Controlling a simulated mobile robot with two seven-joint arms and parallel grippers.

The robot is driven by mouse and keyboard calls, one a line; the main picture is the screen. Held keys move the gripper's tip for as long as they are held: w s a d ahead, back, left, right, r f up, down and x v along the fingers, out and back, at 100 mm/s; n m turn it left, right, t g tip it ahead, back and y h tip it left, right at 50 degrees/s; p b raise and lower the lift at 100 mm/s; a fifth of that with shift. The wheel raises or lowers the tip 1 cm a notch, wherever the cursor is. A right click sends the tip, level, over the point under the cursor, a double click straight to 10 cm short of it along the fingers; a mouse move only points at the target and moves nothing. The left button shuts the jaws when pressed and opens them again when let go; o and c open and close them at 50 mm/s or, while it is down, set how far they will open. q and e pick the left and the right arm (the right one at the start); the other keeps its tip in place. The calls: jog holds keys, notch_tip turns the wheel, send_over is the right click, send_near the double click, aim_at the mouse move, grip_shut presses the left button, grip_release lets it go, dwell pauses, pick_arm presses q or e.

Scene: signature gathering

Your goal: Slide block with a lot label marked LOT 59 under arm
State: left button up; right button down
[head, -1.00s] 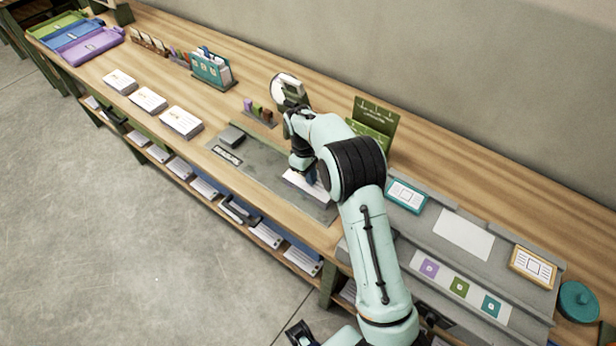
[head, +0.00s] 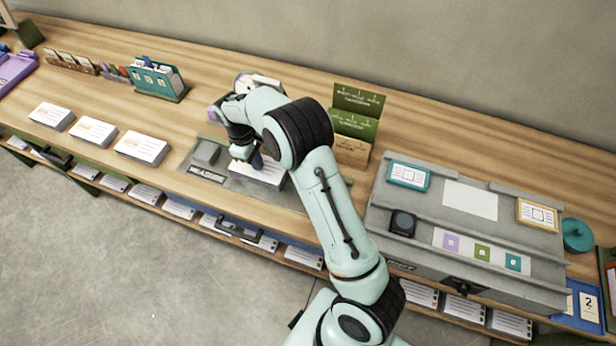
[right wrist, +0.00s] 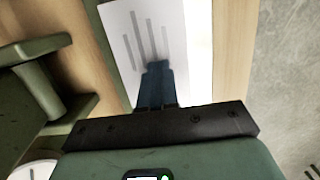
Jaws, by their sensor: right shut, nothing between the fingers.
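A white paper block (head: 262,176) lies on the right part of a grey mat (head: 225,185). My right gripper (head: 257,163) is shut and empty, its blue fingertips down at the block's top. In the right wrist view the shut fingers (right wrist: 156,72) overlap the block's printed top (right wrist: 148,30); I cannot tell whether they touch. Three more white blocks stand in a row to the left, the nearest (head: 142,147) close to the mat. No LOT number is legible. A dark green structure (right wrist: 35,85) shows beside the block in the wrist view; I cannot tell whether it is the arm. My left gripper is not in view.
A small grey block (head: 206,152) sits on the mat's left part. A green card rack (head: 357,122) stands behind my right arm. A grey stepped console (head: 470,262) with cards is to the right. Bare table lies between the white blocks.

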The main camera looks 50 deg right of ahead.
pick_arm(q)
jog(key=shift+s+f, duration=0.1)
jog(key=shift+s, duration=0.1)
pick_arm(e)
jog(key=shift+s+a+f, duration=0.1)
jog(key=shift+s+f, duration=0.15)
jog(key=shift+f, duration=0.25)
jog(key=shift+w+r+p, duration=0.15)
jog(key=shift+r+p, duration=0.3)
jog(key=shift+r, duration=0.35)
jog(key=shift+w, duration=0.15)
jog(key=shift+w+a, duration=0.1)
jog(key=shift+w, duration=0.2)
jog(key=w+a+p, duration=0.1)
jog(key=w, duration=0.2)
jog(key=w+p, duration=0.1)
jog(key=w, duration=0.2)
jog(key=w+a, duration=0.1)
jog(key=w, duration=0.2)
jog(key=shift+w+a+r+p, duration=0.25)
jog(key=shift+a+p, duration=0.05)
jog(key=shift+p, duration=0.1)
jog(key=shift+w+a+f, duration=0.15)
jog(key=shift+w, duration=0.55)
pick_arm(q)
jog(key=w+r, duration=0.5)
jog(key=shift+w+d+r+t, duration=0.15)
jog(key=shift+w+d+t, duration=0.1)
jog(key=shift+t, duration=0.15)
